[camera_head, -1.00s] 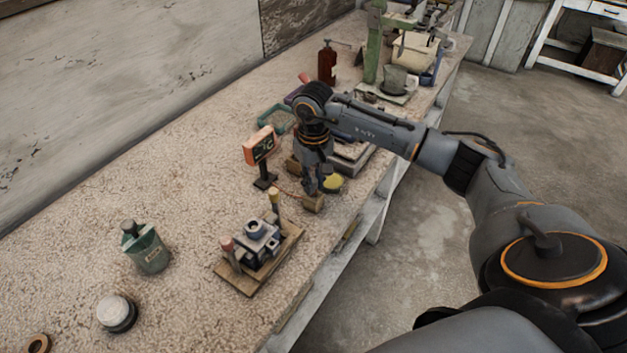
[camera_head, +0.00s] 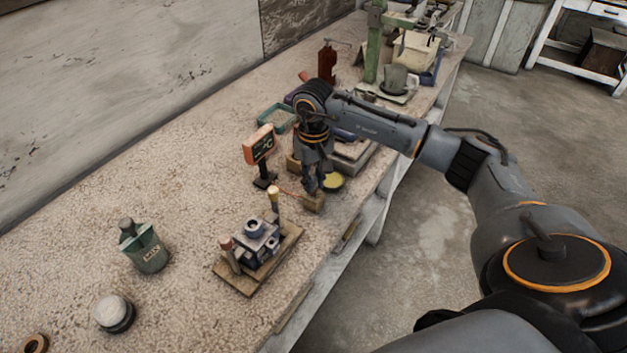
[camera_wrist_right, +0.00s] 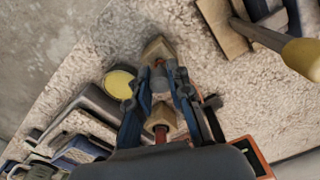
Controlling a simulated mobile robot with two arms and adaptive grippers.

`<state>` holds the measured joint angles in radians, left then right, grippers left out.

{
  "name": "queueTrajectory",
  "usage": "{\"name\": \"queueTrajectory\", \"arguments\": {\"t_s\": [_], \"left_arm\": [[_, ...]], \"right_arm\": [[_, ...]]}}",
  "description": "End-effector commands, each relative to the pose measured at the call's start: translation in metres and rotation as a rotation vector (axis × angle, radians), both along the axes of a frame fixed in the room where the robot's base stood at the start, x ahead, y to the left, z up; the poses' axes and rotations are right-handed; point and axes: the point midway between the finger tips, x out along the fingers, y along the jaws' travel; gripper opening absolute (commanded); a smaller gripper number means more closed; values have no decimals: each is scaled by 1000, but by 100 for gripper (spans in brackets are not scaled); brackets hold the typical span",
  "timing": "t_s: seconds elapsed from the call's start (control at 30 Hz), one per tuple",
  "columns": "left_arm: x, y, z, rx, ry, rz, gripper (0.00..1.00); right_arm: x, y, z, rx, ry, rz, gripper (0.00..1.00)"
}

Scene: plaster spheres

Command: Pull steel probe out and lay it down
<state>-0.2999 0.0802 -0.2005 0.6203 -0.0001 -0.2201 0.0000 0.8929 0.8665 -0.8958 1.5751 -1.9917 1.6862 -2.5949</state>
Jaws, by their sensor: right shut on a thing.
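My right gripper (camera_head: 311,188) points down at the bench between the orange display and the bench's front edge. In the right wrist view its blue-grey fingers (camera_wrist_right: 160,92) straddle a small grey cylindrical piece (camera_wrist_right: 159,76) beside a wooden block (camera_wrist_right: 157,48), and are shut on it. The block also shows in the head view (camera_head: 314,203). A thin reddish cable (camera_head: 287,191) runs from the display's foot towards the fingers. I take the gripped piece for the steel probe; its shaft and tip are hidden, so how deep it sits cannot be told. My left gripper is out of view.
The orange display (camera_head: 259,144) stands left of the gripper. A metal mould (camera_head: 255,240) on a wooden board stands nearer, with upright handles. A yellow disc (camera_head: 334,182) lies right of the fingers.

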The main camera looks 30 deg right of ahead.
Motion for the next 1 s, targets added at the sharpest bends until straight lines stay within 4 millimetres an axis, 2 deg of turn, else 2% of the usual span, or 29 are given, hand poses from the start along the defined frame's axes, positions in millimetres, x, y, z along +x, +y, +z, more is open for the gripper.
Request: {"name": "queueTrajectory", "arguments": {"t_s": [0.53, 1.0], "left_arm": [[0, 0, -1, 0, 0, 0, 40], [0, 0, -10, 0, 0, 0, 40]], "right_arm": [[0, 0, 0, 0, -1, 0, 0], [0, 0, -9, -1, -1, -1, 0]]}}
